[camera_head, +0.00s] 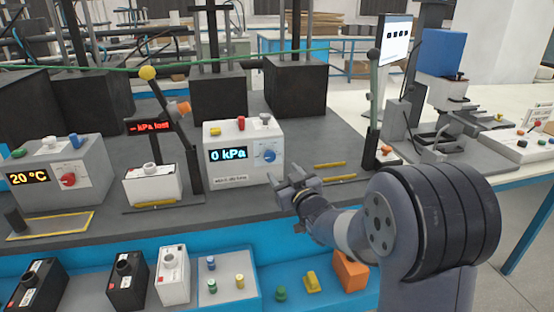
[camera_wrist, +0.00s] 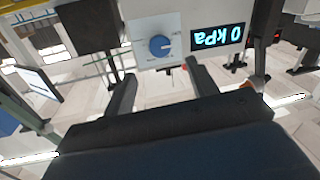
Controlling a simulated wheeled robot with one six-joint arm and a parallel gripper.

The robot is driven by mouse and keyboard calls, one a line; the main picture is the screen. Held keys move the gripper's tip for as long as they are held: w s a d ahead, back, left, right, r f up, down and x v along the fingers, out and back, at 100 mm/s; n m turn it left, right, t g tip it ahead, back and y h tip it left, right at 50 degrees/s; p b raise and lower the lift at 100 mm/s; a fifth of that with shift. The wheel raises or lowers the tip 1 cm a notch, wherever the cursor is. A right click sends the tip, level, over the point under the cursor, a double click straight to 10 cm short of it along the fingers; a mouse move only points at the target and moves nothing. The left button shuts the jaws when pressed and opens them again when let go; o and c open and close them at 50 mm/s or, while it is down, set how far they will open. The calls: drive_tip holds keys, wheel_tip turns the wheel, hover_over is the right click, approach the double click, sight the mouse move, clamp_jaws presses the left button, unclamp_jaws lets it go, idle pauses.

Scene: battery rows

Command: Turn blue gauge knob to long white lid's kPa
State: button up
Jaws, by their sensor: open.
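The blue gauge knob (camera_head: 265,156) is on the front of a white gauge box (camera_head: 222,136) whose display reads 0 kPa. In the wrist view, which is upside down, the knob (camera_wrist: 160,46) lies just beyond the fingertips, between their lines. My gripper (camera_head: 291,186) is open and empty, in front of the box and to the lower right of the knob; its fingers (camera_wrist: 163,78) are apart and not touching the knob. A white-topped battery (camera_head: 172,270) stands in the front blue tray; its label is too small to read. I cannot tell which lid is the long white one.
A 20 °C box (camera_head: 60,172) is farther left. Black batteries (camera_head: 128,280) and an orange block (camera_head: 350,271) are in front. White labelled units (camera_head: 525,146) stand right.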

sight(271, 157)
drive_tip(key=p+x, duration=0.1)
drive_tip(key=x, duration=0.8)
drive_tip(key=shift+w, duration=0.1)
drive_tip(key=shift+c, duration=0.2)
drive_tip(key=c, duration=0.9)
